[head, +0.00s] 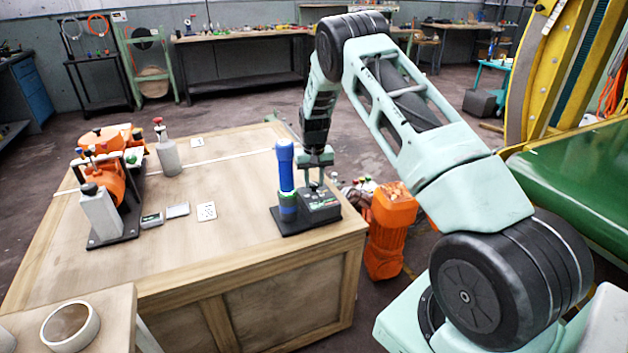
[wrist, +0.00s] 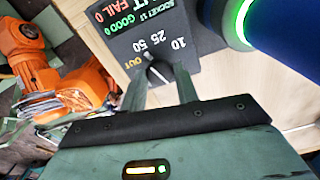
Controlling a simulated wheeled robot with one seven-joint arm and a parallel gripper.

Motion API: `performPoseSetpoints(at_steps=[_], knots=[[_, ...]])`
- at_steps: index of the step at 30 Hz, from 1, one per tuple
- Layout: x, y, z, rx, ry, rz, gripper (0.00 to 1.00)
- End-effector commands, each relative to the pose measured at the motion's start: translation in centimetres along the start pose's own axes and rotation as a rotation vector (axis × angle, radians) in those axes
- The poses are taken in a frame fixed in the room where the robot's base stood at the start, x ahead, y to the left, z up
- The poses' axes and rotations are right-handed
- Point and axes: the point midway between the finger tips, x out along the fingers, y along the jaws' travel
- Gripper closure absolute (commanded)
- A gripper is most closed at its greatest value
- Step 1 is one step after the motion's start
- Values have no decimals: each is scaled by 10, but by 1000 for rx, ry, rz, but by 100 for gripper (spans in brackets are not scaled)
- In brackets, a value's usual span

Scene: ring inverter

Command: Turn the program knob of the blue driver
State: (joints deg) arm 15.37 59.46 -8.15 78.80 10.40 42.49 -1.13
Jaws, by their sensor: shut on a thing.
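The blue driver (head: 285,168) stands upright in a holder on a black base, near the front right of the wooden bench. Its blue body and a green lit ring (wrist: 238,22) show at the upper right in the wrist view. A dark control box (head: 320,206) sits right beside it. The box face (wrist: 135,30) carries the marks OUT, 10, 25 and 50 around the program knob (wrist: 159,73). My gripper (head: 316,183) points down over the box, its fingers (wrist: 162,72) shut on the knob from both sides. The fingers partly hide the knob, and its exact setting is unclear.
Orange tools on a black stand (head: 112,232) and a grey post with a red top (head: 168,156) are at the bench's left. Small flat plates (head: 207,212) lie mid-bench. An orange machine (head: 388,230) stands just beyond the right edge. The bench's front middle is clear.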

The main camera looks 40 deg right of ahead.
Motion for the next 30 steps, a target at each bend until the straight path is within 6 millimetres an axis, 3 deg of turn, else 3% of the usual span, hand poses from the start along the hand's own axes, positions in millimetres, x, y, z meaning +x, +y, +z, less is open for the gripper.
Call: performPoseSetpoints(at_steps=[6, 7, 9, 20, 26, 30], knots=[[-1, 0, 0, -1, 1, 0, 92], [-1, 0, 0, -1, 1, 0, 61], [-1, 0, 0, -1, 1, 0, 48], [-6, 0, -1, -1, 2, 0, 48], [-37, 0, -1, -2, 5, -1, 48], [-70, 0, -1, -2, 6, 0, 48]])
